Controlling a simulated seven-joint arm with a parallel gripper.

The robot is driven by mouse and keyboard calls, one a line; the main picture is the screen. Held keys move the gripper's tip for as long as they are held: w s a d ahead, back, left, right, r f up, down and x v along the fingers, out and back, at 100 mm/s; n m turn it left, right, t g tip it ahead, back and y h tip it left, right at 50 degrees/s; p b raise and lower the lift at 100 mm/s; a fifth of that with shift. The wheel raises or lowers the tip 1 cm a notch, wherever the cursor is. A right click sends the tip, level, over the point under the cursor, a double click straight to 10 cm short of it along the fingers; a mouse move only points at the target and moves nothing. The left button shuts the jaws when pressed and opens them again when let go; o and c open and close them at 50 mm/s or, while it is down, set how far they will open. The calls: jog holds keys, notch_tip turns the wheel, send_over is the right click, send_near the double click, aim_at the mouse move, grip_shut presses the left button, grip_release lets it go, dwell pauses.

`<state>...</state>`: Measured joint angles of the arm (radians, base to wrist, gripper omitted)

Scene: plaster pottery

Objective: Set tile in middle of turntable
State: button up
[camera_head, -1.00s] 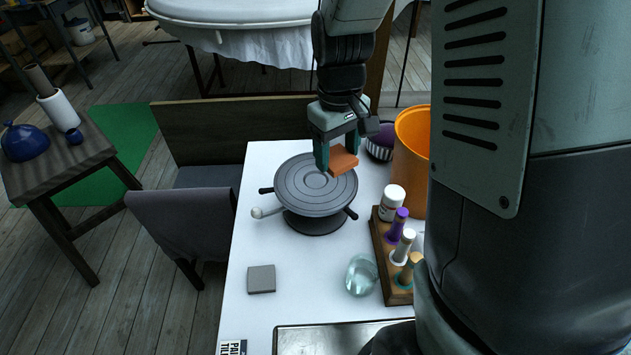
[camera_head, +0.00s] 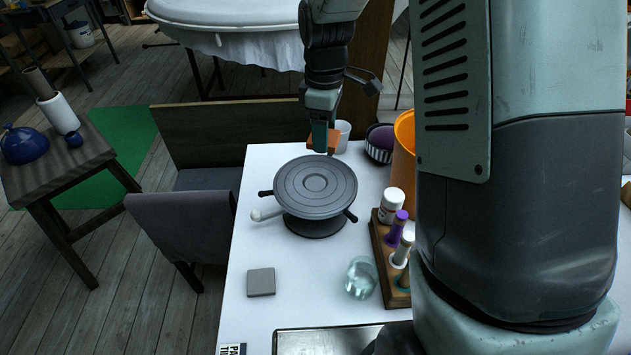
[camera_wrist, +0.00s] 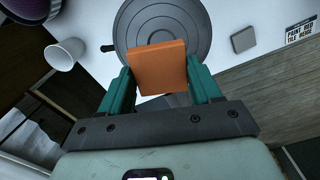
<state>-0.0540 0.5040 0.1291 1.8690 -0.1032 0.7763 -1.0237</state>
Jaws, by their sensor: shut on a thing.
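An orange tile (camera_head: 332,139) is held between the fingers of my gripper (camera_head: 323,137), above the far edge of the turntable or just beyond it. In the wrist view the tile (camera_wrist: 158,67) sits tilted between the two teal fingers of the gripper (camera_wrist: 158,85) and hides part of the turntable (camera_wrist: 203,22). In the head view the grey round turntable (camera_head: 315,187) stands on the white table with its ringed top bare. A grey square tile (camera_head: 261,282) lies flat on the table in front of the turntable.
A white cup (camera_head: 343,136) and a striped bowl (camera_head: 379,146) stand at the back right. An orange bucket (camera_head: 402,150), a white bottle (camera_head: 391,205) and a wooden rack (camera_head: 383,241) line the right side. A glass ball (camera_head: 361,279) lies nearer. Handles stick out around the turntable.

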jog(key=shift+w+a+f+n, duration=0.2)
jog(key=shift+a+f+n, duration=0.5)
jog(key=shift+f+n, duration=0.4)
send_over(316, 183)
jog(key=shift+n, duration=0.4)
notch_tip(316, 183, down, 6)
jog(key=shift+s, duration=0.1)
jog(key=shift+f, duration=2.05)
jog(key=o, duration=1.1)
jog(key=shift+f, duration=0.15)
